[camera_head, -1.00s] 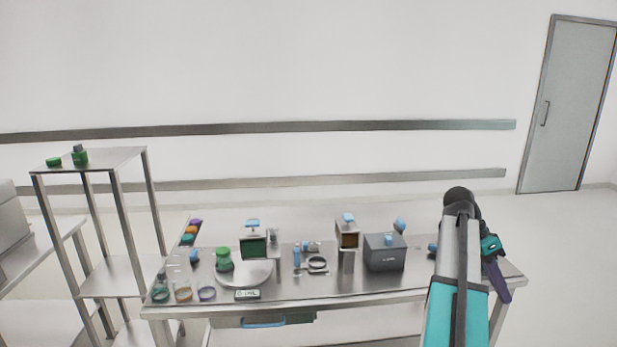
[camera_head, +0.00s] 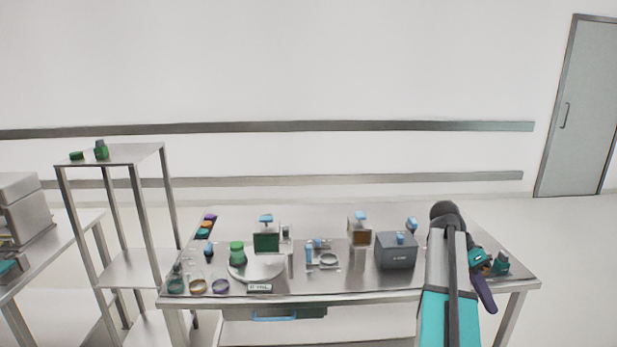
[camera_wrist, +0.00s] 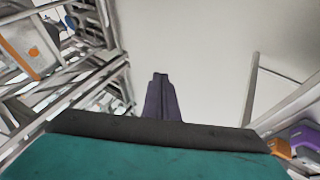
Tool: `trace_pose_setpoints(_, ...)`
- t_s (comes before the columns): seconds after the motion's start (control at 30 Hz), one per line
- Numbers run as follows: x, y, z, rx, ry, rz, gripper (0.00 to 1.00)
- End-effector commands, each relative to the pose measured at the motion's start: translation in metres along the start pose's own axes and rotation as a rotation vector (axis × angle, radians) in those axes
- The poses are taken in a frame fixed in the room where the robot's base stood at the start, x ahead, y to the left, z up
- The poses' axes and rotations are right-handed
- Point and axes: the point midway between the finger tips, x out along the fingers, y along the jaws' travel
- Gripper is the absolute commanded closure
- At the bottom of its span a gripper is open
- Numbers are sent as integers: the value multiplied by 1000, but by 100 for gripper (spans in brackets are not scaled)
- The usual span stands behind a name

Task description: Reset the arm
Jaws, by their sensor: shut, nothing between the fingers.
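My arm stands at the right front of the head view, over the right end of the steel table (camera_head: 400,290). My gripper (camera_head: 487,300) hangs down on the arm's right side, its dark purple fingers pointing down and slightly right. In the wrist view my gripper (camera_wrist: 161,76) shows its two fingers together, with nothing between them. My arm hides part of the table's right end.
The table bears a grey box (camera_head: 396,252), a round plate (camera_head: 262,272) with a green-lidded jar (camera_head: 237,252), and several small items. A steel shelf rack (camera_head: 135,268) stands left, with green items on top. A door (camera_head: 580,110) is at the far right.

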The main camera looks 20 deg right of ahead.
Motion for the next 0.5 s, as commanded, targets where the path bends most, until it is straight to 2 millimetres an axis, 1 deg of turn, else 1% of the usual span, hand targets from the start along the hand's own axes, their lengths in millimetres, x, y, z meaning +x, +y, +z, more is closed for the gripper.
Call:
trace_pose_setpoints(0.03,2,-7,11,-20,4,6,100)
trace_pose_setpoints(0.07,3,-11,16,-31,6,9,100)
trace_pose_setpoints(0.17,9,-26,42,-79,14,24,100)
trace_pose_setpoints(0.3,22,-47,86,-157,23,49,100)
trace_pose_setpoints(0.37,28,-54,105,-191,25,59,100)
trace_pose_setpoints(0.4,33,-60,119,-215,27,65,100)
trace_pose_setpoints(0.47,40,-66,138,-248,30,72,100)
trace_pose_setpoints(0.5,44,-70,150,-271,32,77,100)
